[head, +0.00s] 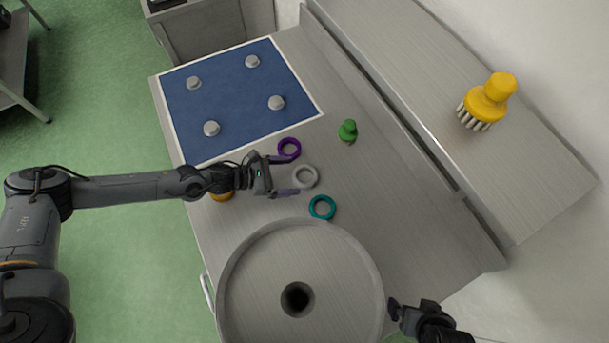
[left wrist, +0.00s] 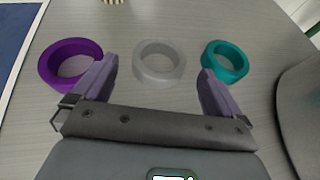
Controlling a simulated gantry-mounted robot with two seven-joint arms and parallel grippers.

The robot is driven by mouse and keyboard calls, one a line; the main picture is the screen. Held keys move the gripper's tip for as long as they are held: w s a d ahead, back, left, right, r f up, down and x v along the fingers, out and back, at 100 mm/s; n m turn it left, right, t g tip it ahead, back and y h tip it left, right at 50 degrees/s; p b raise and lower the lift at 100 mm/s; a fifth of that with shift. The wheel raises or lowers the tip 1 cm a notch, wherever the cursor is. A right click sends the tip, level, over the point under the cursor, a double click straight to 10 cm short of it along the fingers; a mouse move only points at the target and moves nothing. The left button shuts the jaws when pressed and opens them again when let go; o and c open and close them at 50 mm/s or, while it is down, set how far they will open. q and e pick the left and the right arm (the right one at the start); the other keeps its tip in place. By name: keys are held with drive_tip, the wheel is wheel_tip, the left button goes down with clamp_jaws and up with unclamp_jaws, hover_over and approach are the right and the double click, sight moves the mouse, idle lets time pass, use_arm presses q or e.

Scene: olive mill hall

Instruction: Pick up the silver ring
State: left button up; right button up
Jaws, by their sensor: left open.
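The silver ring (head: 314,179) lies flat on the grey table between the purple ring (head: 297,144) and the teal ring (head: 332,209). In the left wrist view the silver ring (left wrist: 158,78) sits centred, just ahead of and between my left fingers. My left gripper (head: 296,175) is open and empty, its fingers pointing at the silver ring. In the left wrist view my left gripper (left wrist: 157,72) has one finger by the purple ring (left wrist: 66,47) and the other by the teal ring (left wrist: 218,48). My right gripper (head: 395,308) is at the bottom; its jaws are unclear.
A large round metal basin (head: 250,290) with a dark central hole stands in front. A blue mat (head: 235,95) with several grey knobs lies behind left. A green peg-like piece (head: 348,131) stands right of the rings. A yellow brush (head: 490,97) rests on the raised ledge (head: 420,75).

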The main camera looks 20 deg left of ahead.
sight(313, 175)
use_arm(q)
drive_tip(key=x, duration=0.4)
drive_tip(key=shift+f, duration=0.2)
drive_tip(key=shift+a, duration=0.1)
drive_tip(key=c, duration=1.1)
